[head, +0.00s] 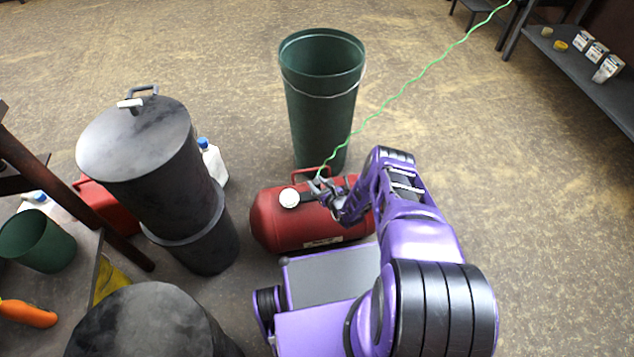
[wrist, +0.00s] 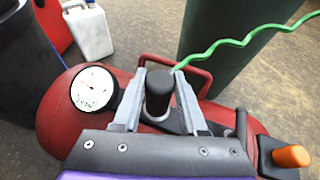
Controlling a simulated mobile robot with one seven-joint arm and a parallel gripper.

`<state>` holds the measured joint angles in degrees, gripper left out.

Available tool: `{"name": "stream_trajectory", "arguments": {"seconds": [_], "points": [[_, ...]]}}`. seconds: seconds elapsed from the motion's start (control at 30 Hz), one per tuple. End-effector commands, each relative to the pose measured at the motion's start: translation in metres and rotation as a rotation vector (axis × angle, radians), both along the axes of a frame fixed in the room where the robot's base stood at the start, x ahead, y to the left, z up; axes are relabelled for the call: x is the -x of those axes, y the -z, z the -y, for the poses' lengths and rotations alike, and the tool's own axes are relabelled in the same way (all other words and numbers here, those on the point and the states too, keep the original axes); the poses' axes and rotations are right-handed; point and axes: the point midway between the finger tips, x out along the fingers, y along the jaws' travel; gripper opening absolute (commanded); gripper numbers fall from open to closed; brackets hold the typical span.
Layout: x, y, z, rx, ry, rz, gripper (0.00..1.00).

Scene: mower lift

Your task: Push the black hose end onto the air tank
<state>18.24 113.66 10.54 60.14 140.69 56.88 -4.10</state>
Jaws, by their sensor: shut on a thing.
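The red air tank (head: 305,228) lies on the floor in front of my base, and it fills the middle of the wrist view (wrist: 60,125). My gripper (head: 322,186) is over the top of the tank. In the wrist view its two grey fingers (wrist: 160,78) are shut on the black hose end (wrist: 158,92), which stands about upright between them. A pale metal ring shows at the base of the hose end, close to the tank top. I cannot tell whether the hose end is seated on a fitting. The green coiled hose (head: 430,68) runs from it up and right.
A white gauge (wrist: 95,90) is left of the fingers and an orange-tipped lever (wrist: 292,156) is right. The tank's red handle (wrist: 190,72) and a green bin (head: 322,110) are behind. A dark drum (head: 150,160) stands left.

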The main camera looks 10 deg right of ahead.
Motion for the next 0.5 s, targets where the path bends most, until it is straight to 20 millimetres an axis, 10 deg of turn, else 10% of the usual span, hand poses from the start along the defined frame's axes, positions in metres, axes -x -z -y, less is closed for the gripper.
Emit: {"name": "stream_trajectory", "arguments": {"seconds": [0.27, 0.3, 0.5], "points": [[-0.0005, 0.0053, 0.0002, -0.001, 0.001, 0.002, 0.0], [-0.0007, 0.0057, 0.0002, 0.0, 0.001, 0.002, 0.43], [-0.0006, 0.0054, 0.0002, 0.0, 0.0, 0.001, 0.54]]}}
